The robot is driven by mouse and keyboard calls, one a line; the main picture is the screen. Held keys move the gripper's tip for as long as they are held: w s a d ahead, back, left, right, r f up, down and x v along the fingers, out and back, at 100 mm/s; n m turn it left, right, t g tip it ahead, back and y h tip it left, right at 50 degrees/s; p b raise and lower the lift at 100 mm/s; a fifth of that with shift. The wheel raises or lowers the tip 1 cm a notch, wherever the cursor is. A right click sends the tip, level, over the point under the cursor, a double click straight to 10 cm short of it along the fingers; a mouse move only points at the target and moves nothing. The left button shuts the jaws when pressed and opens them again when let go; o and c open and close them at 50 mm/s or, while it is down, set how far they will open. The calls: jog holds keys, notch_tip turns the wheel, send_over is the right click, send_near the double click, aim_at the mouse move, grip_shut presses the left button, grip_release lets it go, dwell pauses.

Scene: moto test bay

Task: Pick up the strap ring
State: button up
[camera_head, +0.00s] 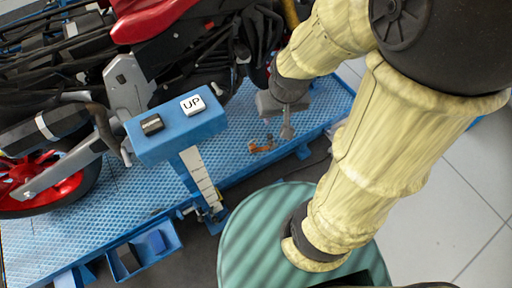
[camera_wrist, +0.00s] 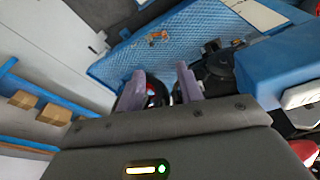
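The strap ring, a small orange-brown piece (camera_head: 262,146), lies on the blue patterned platform of the lift (camera_head: 235,128). It also shows small near the top of the wrist view (camera_wrist: 157,38), beyond my fingertips. My gripper (camera_head: 287,132) hangs over the platform just to the right of the strap ring in the head view, apart from it. In the wrist view the two fingers of my gripper (camera_wrist: 161,78) stand apart with nothing held between them. The strap ring's fine shape is too small to tell.
A red motorcycle (camera_head: 150,20) stands on the platform at the left and back. A blue control box (camera_head: 178,132) with an UP button (camera_head: 192,104) stands on a post left of the strap ring. A blue tray (camera_head: 170,240) sits at the platform's front. Tiled floor (camera_head: 440,215) lies to the right.

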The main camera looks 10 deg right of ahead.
jog(key=o, duration=0.3)
jog(key=shift+f, duration=0.1)
jog(key=shift+o, duration=0.9)
jog(key=w+d+f+t+b, duration=0.1)
jog(key=w+f+b, duration=0.2)
jog(key=f+b, duration=0.2)
jog(key=w+d+f+n+t+b, duration=0.1)
jog(key=w+f+b, duration=0.1)
jog(key=f+b, duration=0.4)
jog(key=w+d+f+t+b, duration=0.1)
jog(key=w+f+b, duration=0.2)
jog(key=f, duration=0.7)
jog(key=b, duration=0.2)
jog(key=shift+w+d+f+b, duration=0.2)
jog(key=shift+w+d+b, duration=0.05)
jog(key=shift+w+b, duration=0.1)
jog(key=w+f+n+t+y+b, duration=0.1)
jog(key=w+f+t+y+b, duration=0.1)
jog(key=f+b, duration=1.5)
jog(key=w+d+f+n+t+y+b, duration=0.1)
jog(key=w+f+t+b, duration=0.4)
jog(key=f+b, duration=1.2)
notch_tip(320, 180, down, 8)
jog(key=shift+f+n+y, duration=0.25)
jog(key=shift+n+y, duration=0.05)
jog(key=shift+y, duration=0.3)
